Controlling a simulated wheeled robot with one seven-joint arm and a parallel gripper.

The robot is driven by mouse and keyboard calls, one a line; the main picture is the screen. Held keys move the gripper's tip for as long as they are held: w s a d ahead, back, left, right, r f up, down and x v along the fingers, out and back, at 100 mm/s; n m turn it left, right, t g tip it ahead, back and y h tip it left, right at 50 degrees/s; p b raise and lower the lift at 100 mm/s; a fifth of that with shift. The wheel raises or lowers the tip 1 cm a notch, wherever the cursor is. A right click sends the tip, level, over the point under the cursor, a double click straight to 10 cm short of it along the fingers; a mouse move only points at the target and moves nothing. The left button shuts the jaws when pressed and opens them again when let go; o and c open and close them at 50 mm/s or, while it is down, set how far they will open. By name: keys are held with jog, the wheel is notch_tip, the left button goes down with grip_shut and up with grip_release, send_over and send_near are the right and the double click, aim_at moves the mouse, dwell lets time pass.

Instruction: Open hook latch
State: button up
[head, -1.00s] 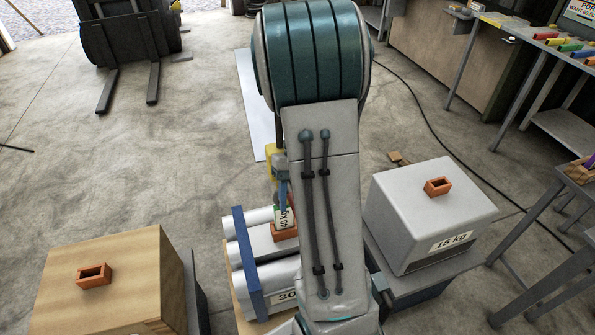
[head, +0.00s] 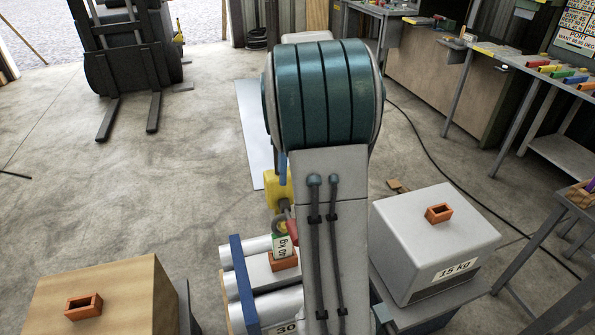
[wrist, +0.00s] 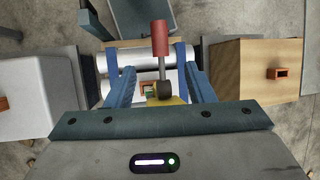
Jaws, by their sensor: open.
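A red part shows beside the hook (head: 279,223), partly hidden. In the wrist view a red cylinder (wrist: 160,38) on a grey rod runs to a dark collar (wrist: 164,88) above yellow (wrist: 166,101). My gripper (wrist: 155,72) is open; its blue fingers stand either side of the rod, and I see no contact. In the head view my arm hides most of the gripper.
White pipes with a blue strap (head: 243,280) lie below the hook. A 15 kg box (head: 430,250) is at right and a wooden box (head: 95,295) at left, each with an orange handle. A forklift (head: 125,60) stands behind. The floor at left is clear.

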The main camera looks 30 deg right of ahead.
jog(key=c, duration=0.7)
jog(key=shift+s+d+f+m, duration=0.15)
jog(key=shift+d+f+m, duration=0.05)
jog(key=shift+f+m, duration=0.1)
grip_shut()
jog(key=s+d+f+m+t+y+b, duration=0.4)
jog(key=s+d+f+m+t+b, duration=0.3)
jog(key=m, duration=1.1)
jog(key=w+a+f+g+p, duration=0.1)
jog(key=a+f+p, duration=0.1)
jog(key=a+f, duration=0.3)
jog(key=shift+w+a+f, duration=0.2)
jog(key=shift+a, duration=1.35)
